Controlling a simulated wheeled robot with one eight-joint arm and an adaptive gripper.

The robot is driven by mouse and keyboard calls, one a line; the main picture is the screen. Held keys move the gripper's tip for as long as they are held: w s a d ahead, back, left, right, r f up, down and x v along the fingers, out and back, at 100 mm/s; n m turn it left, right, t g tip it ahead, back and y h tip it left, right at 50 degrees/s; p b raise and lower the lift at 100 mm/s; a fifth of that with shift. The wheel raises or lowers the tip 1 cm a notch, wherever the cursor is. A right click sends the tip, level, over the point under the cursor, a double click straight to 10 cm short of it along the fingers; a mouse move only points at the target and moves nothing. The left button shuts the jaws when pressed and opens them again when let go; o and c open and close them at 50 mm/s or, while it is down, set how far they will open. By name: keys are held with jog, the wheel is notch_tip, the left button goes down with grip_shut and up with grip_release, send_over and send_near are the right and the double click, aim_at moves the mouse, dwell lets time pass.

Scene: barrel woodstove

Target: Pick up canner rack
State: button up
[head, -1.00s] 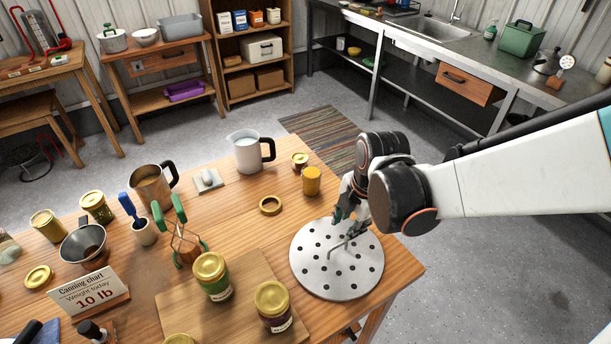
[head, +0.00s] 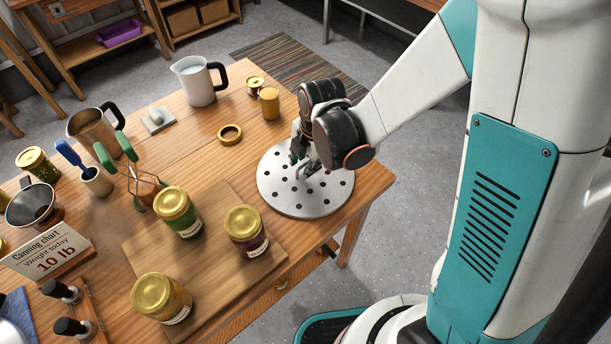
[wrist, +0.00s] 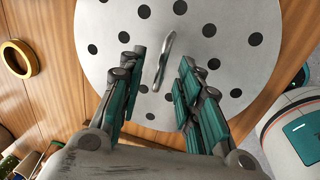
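The canner rack (head: 290,196) is a round, flat metal plate with dark holes, lying on the wooden table near its right corner. It also fills the upper part of the wrist view (wrist: 228,70). A bent metal handle (wrist: 163,62) stands up from its middle. My gripper (head: 303,158) is above the rack at the handle. In the wrist view my gripper (wrist: 160,68) has its two teal-padded fingers apart, with the handle between and slightly beyond the tips. No contact between fingers and handle shows. In the head view my wrist partly hides the fingers.
Jars stand on a cutting board (head: 215,215) left of the rack. A gold ring (head: 230,134), a small yellow jar (head: 269,102) and a white pitcher (head: 198,80) stand behind it. The table's right edge is close to the rack.

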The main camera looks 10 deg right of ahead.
jog(key=shift+f, duration=0.15)
jog(key=shift+c, duration=0.3)
grip_shut()
